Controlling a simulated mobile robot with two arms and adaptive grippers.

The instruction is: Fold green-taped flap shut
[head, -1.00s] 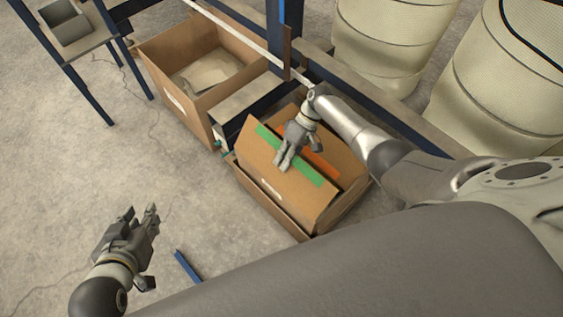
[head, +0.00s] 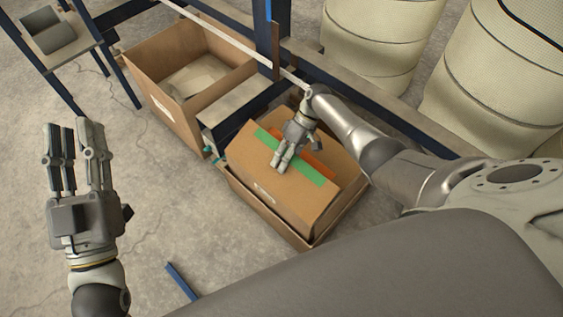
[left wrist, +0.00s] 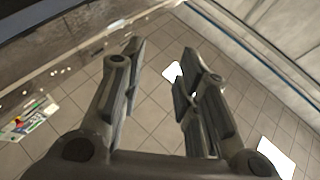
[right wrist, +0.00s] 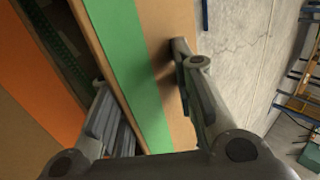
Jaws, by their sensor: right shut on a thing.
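The cardboard box (head: 330,217) stands open on the floor at the middle right of the head view. Its front flap (head: 281,200) stands tilted and carries a strip of green tape (head: 312,174) along its upper edge. My right gripper (head: 281,165) is shut on that taped edge. In the right wrist view the green tape (right wrist: 137,70) runs between the fingers (right wrist: 140,95). Orange tape (head: 322,168) marks another flap behind, partly hidden by the hand. My left gripper (head: 76,135) is open and empty, raised at the left, well apart from the box; its spread fingers (left wrist: 155,75) show in the left wrist view.
Another open box (head: 160,98) stands behind left, beside a dark blue frame (head: 222,108). A small shelf stand (head: 80,50) is at the upper left. Large pale barrels (head: 380,45) stand at the back right. The floor at the lower left is mostly clear.

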